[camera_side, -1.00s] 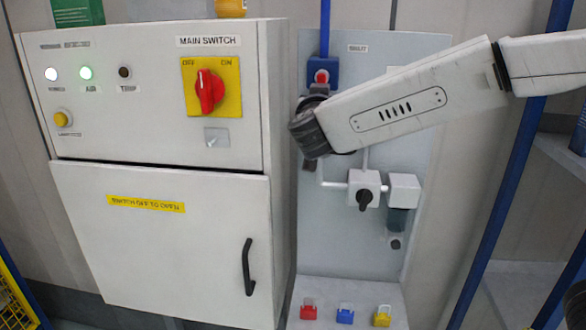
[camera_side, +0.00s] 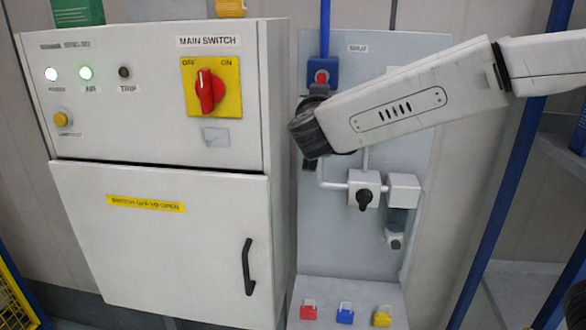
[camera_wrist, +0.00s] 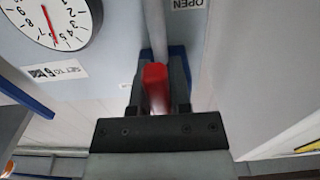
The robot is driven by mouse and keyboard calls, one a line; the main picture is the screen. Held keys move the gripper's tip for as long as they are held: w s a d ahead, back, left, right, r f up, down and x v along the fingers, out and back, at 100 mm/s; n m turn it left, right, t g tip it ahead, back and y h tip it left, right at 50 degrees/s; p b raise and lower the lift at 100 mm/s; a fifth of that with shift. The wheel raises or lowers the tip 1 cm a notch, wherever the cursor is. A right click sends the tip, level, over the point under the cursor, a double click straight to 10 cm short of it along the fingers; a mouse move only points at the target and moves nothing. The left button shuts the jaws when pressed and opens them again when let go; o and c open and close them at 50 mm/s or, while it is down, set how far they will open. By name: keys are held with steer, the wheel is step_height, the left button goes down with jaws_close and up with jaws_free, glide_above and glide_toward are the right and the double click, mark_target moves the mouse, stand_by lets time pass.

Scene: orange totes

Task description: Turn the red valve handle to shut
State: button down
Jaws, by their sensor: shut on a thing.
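The red valve handle (camera_wrist: 155,86) is between the two dark fingers of my gripper (camera_wrist: 157,98) in the wrist view, and the fingers are shut on it. The handle points along the grey pipe, as far as the view shows. A blue valve body (camera_wrist: 178,66) is partly hidden behind the fingers. In the side view, the red handle (camera_side: 321,76) shows in front of the blue valve body (camera_side: 331,66), below a blue pipe. My gripper (camera_side: 317,91) is at its lower edge, its fingers mostly hidden by my wrist.
An OPEN label (camera_wrist: 189,4) is right of the pipe. A round gauge (camera_wrist: 50,18) with a red needle is at upper left. The electrical cabinet (camera_side: 155,100) stands close left of my wrist. Several padlocks (camera_side: 345,315) sit on the ledge below.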

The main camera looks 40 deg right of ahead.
steer(key=shift+s+d+n, duration=0.2)
steer(key=shift+n, duration=0.6)
steer(key=c, duration=0.6)
jaws_free()
steer(key=shift+o, duration=0.2)
steer(key=shift+s+a, duration=0.1)
steer(key=v, duration=0.7)
steer(key=shift+s+a, duration=0.2)
steer(key=shift+s, duration=0.05)
